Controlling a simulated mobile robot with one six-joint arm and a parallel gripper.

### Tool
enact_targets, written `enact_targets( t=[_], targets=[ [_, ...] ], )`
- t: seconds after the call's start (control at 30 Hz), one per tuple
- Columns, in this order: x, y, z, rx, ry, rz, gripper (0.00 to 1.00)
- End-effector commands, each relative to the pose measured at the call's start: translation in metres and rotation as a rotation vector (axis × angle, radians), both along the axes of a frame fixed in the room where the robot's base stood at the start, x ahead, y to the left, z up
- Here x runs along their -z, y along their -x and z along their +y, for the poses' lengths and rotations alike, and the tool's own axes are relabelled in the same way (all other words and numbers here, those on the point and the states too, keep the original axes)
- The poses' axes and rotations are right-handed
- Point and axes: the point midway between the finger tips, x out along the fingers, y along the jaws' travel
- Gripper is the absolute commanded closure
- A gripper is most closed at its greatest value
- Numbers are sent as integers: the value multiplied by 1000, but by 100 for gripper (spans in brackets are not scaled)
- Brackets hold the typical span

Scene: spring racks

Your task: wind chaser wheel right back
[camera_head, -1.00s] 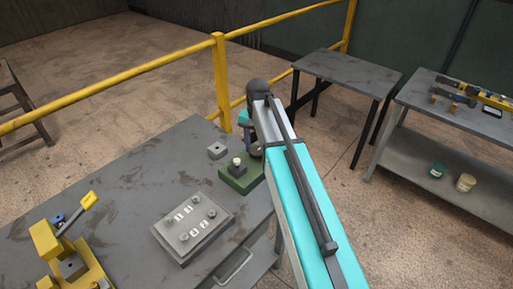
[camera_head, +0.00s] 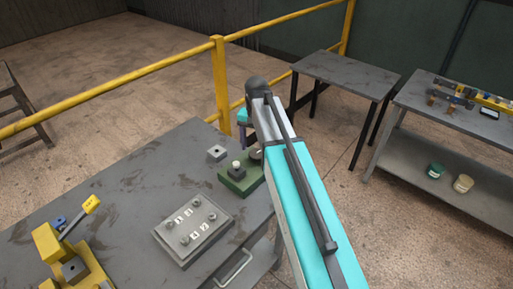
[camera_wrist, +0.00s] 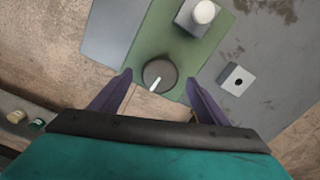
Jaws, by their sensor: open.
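The chaser wheel looks to be the dark round knob (camera_wrist: 159,75) with a white pointer mark, on a green base (camera_wrist: 150,45) in the wrist view. The pointer points down and slightly left in that view. In the head view the green base (camera_head: 232,186) sits at the bench's right edge, and the dark wheel (camera_head: 256,154) is partly hidden by my arm. My gripper (camera_wrist: 158,77) is open, with one purple finger on each side of the wheel in the picture. I cannot tell its height above the wheel or whether it touches.
A grey block with a pale round top (camera_wrist: 190,17) stands on the green base. A loose grey block with a hole (camera_wrist: 237,80) lies beside it. A grey panel with knobs (camera_head: 192,228) and a yellow lever device (camera_head: 50,243) share the bench. A yellow railing (camera_head: 221,85) runs behind.

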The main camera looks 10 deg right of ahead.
Motion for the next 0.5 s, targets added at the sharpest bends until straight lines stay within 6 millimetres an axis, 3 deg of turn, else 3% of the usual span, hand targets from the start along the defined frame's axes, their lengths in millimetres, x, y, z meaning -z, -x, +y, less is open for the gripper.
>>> enact_targets(
  t=[0.5],
  targets=[
    [-61,0,0,0,-1,1,31]
  ],
)
